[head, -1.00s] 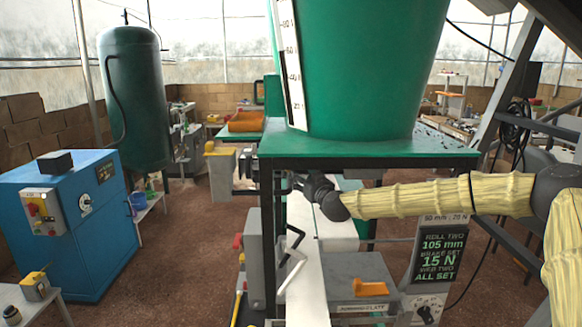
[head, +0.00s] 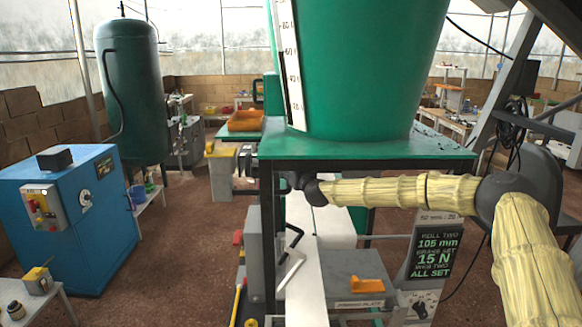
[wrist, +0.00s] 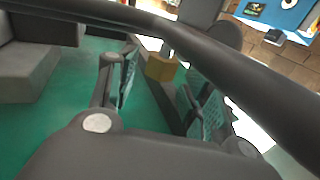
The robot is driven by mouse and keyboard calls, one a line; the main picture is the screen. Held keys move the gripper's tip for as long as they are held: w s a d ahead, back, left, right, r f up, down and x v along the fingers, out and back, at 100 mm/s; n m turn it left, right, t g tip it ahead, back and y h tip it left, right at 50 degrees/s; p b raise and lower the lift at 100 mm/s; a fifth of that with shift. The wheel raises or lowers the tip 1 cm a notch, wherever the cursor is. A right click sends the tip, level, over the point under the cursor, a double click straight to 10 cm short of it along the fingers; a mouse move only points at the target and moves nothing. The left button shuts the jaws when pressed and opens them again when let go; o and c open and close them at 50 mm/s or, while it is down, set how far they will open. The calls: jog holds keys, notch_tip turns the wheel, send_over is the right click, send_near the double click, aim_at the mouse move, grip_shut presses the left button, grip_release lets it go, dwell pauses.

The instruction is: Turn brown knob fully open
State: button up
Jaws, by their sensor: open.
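A small tan-brown block that looks like the knob (wrist: 160,67) shows in the wrist view, just beyond and between my fingertips, beside a green surface (wrist: 60,135). My gripper (wrist: 157,88) is open, its two ribbed pads apart with nothing held. I cannot tell whether the pads touch the knob. In the head view my gripper (head: 248,163) is a small dark shape left of the green stand (head: 365,147), partly hidden behind its leg and top. I cannot make out the knob clearly there, nor tell its turned position.
A large green tub (head: 365,70) stands on the stand, above my forearm. A blue cabinet (head: 75,225) and a dark green tank (head: 132,95) are at left. A grey box with an orange handle (head: 368,286) and a sign (head: 437,255) are below. Brown floor is clear at centre left.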

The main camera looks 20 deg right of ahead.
jog(key=shift+w+d, duration=0.1)
jog(key=shift+d, duration=0.05)
jog(key=c, duration=1)
jog(key=shift+f, duration=0.1)
jog(key=shift+f+b, duration=0.15)
jog(key=shift+b, duration=0.75)
